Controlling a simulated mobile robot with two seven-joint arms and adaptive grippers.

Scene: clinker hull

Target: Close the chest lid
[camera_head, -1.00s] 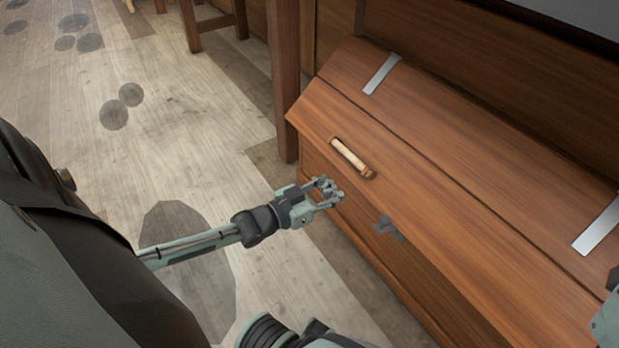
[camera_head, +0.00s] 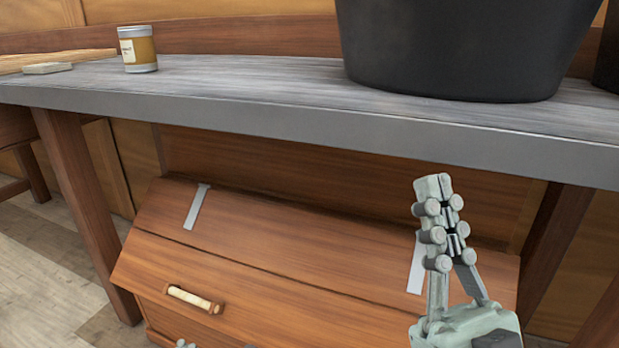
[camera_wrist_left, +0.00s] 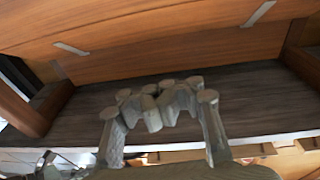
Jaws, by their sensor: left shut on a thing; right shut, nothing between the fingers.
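The wooden chest's lid (camera_head: 270,285) slopes down toward me, with two pale metal straps across its upper seam and a light handle (camera_head: 194,298) on its front part. Its front edge juts out over the chest body; I cannot tell whether a gap is left beneath. My left gripper (camera_head: 185,344) barely shows at the bottom of the head view, below the handle. In the left wrist view my left gripper (camera_wrist_left: 160,105) has its fingers close together, and what they hold cannot be made out. My right gripper (camera_head: 445,235) is shut and empty, raised in front of the lid's right part.
A grey-topped bench (camera_head: 250,108) runs above and behind the chest, its front edge over the lid. A large black tub (camera_head: 460,45) and a labelled can (camera_head: 138,50) stand on it. A bench leg (camera_head: 85,200) stands left of the chest. Floor is open at the left.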

